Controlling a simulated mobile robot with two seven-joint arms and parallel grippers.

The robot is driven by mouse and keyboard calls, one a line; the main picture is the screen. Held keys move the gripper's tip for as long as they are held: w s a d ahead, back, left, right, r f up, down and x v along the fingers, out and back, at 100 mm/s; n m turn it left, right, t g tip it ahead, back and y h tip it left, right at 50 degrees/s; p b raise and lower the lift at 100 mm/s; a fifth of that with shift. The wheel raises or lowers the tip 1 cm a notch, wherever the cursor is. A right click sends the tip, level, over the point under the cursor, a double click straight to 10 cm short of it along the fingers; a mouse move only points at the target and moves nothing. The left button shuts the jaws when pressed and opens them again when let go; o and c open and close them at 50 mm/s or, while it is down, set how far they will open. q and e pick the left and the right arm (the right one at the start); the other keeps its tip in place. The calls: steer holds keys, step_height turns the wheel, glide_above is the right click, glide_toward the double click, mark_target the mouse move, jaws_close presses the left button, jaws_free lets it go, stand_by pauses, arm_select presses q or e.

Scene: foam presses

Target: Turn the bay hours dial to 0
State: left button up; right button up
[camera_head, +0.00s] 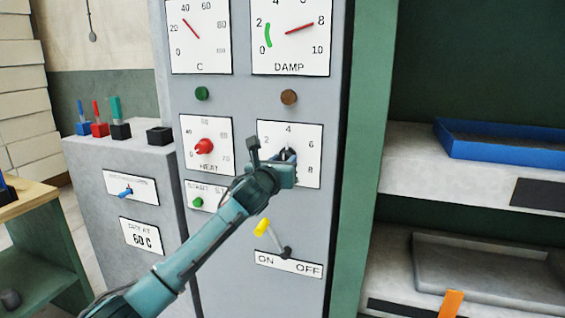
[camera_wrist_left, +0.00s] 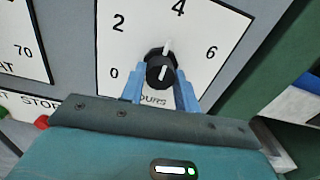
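The bay hours dial is a black knob (camera_wrist_left: 160,68) with a white pointer line, on a white scale plate (camera_head: 308,171) marked 0, 2, 4, 6 and more. In the left wrist view the pointer aims up, close to the 4. My left gripper (camera_wrist_left: 160,90) has its two blue fingers on either side of the knob. Whether they press on it or stand slightly apart cannot be told. In the head view the left gripper (camera_head: 288,157) covers most of the knob and part of the plate. My right gripper is not in view.
Left of the dial is a red heat knob (camera_head: 204,146). Below are a green start button (camera_head: 198,202) and a yellow-tipped on/off lever (camera_head: 262,228). Gauges, including the damp gauge (camera_head: 291,38), sit above. Shelves with a blue tray (camera_head: 480,152) stand at right.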

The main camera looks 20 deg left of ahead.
arm_select(q)
steer(key=c, duration=0.4)
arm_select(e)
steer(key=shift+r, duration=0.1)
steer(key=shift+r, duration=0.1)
arm_select(q)
steer(key=n+p, duration=0.4)
steer(key=n, duration=0.1)
steer(key=shift+r, duration=0.1)
steer(key=n+p, duration=0.4)
steer(key=n, duration=1.4)
steer(key=shift+d+n+p, duration=0.1)
steer(key=shift+n+p, duration=0.25)
steer(key=shift+n, duration=0.05)
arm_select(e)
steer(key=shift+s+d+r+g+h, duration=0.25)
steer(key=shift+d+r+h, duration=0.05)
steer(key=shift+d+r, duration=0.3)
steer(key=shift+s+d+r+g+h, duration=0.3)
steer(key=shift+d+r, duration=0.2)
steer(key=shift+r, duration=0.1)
